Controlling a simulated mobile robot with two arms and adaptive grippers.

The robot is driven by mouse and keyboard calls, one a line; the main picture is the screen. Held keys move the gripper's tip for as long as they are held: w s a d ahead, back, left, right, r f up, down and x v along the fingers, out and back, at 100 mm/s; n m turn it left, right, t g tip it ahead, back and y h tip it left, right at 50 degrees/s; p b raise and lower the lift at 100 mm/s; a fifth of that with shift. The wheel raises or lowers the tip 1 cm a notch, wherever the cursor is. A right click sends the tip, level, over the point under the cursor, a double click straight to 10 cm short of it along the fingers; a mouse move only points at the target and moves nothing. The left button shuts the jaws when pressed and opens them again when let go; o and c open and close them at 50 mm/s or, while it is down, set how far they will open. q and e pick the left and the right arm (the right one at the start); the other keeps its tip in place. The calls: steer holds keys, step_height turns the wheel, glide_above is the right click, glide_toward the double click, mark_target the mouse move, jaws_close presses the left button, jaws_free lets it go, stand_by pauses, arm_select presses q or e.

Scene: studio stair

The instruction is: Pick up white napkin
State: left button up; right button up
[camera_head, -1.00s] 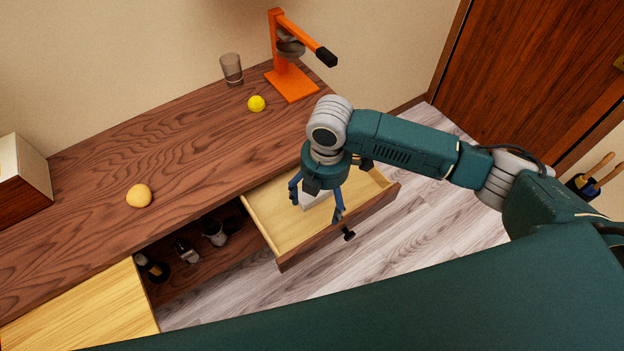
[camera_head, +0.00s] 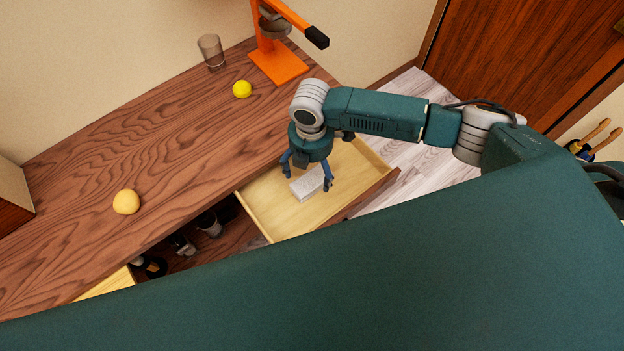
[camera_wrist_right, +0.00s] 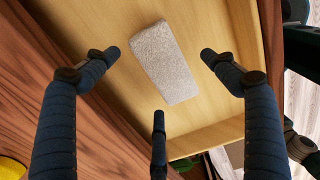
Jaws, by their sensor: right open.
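The white napkin (camera_head: 308,184) is a pale, flat, folded block lying in the open drawer (camera_head: 270,214). It also shows in the right wrist view (camera_wrist_right: 164,64), whole, on the drawer's bare wooden bottom. My right gripper (camera_head: 306,182) is above the drawer, pointing down over the napkin. In the right wrist view its fingers (camera_wrist_right: 158,62) are spread wide, with the napkin between and beyond them. The fingers appear apart from the napkin. My left gripper is not in view.
On the counter (camera_head: 150,165) are an orange juicer (camera_head: 278,62), a glass (camera_head: 211,50), a yellow lemon (camera_head: 242,89) and a round tan fruit (camera_head: 126,201). Bottles and cups stand on a shelf under the counter. A wooden door (camera_head: 530,60) is at the right.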

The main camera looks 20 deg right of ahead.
mark_target(309, 176)
steer(key=f, duration=0.3)
steer(key=shift+a+f, duration=0.25)
steer(key=shift+f, duration=0.1)
steer(key=c, duration=1.2)
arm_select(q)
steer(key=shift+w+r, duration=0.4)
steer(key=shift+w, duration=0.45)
arm_select(e)
steer(key=shift+c, duration=0.4)
steer(key=shift+r, duration=0.1)
steer(key=shift+c, duration=0.2)
